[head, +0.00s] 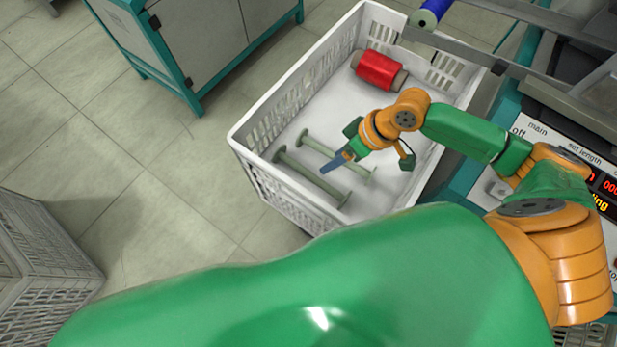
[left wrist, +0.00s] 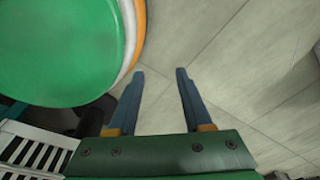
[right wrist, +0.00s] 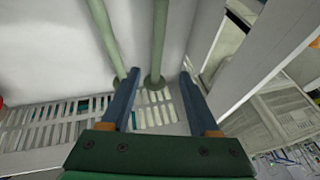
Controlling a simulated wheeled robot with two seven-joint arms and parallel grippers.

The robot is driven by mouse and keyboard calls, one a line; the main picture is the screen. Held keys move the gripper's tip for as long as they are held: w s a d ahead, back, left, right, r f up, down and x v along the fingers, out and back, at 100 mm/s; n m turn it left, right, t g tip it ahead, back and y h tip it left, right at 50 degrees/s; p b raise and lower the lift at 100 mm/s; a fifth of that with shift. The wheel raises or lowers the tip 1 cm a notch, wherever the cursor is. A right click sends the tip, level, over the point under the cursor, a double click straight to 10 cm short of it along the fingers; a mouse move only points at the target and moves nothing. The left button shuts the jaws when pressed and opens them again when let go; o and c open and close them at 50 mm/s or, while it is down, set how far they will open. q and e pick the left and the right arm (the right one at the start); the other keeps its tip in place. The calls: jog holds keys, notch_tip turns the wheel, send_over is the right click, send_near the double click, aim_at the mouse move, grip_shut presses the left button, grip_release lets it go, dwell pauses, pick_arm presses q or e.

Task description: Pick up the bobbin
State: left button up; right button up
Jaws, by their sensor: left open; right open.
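Two bare green bobbins lie side by side in the white crate. The outer bobbin (head: 311,177) is nearest the crate's front-left wall; the inner bobbin (head: 318,147) is partly hidden by my right gripper. A red-wound bobbin (head: 379,70) lies at the crate's far end. My right gripper (head: 331,167) is open, over the bare bobbins. In the right wrist view, one bobbin's shaft (right wrist: 159,40) lines up with the gap between the open fingers (right wrist: 160,74), and another shaft (right wrist: 102,32) is left of it. I cannot tell the height. My left gripper (left wrist: 160,72) is open and empty above the floor.
The white crate (head: 262,180) has slotted walls around the bobbins. A machine with a panel (head: 560,125) stands at right, with a blue spool (head: 430,12) above the crate. A cabinet (head: 190,50) is at upper left. Another crate (head: 45,260) stands lower left; floor (head: 150,190) lies between.

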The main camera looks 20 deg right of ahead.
aim_at(317, 177)
jog(key=b+x, duration=0.1)
jog(key=x, duration=0.2)
jog(key=b+x, duration=0.2)
jog(key=x, duration=0.2)
jog(key=d+b+x, duration=0.1)
jog(key=b+x, duration=0.1)
jog(key=x, duration=0.1)
jog(key=shift+s+a+f, duration=0.1)
jog(key=shift+s+f, duration=0.25)
jog(key=shift+f, duration=0.25)
jog(key=shift+w+a+f+b, duration=0.1)
jog(key=shift+a+f+b, duration=0.05)
jog(key=shift+f+b, duration=0.15)
pick_arm(q)
jog(key=w+a+f, duration=0.1)
jog(key=w+f, duration=0.2)
jog(key=f, duration=0.4)
jog(key=shift+w+a+t, duration=0.15)
jog(key=shift+t, duration=0.15)
pick_arm(e)
jog(key=shift+r, duration=0.1)
grip_shut()
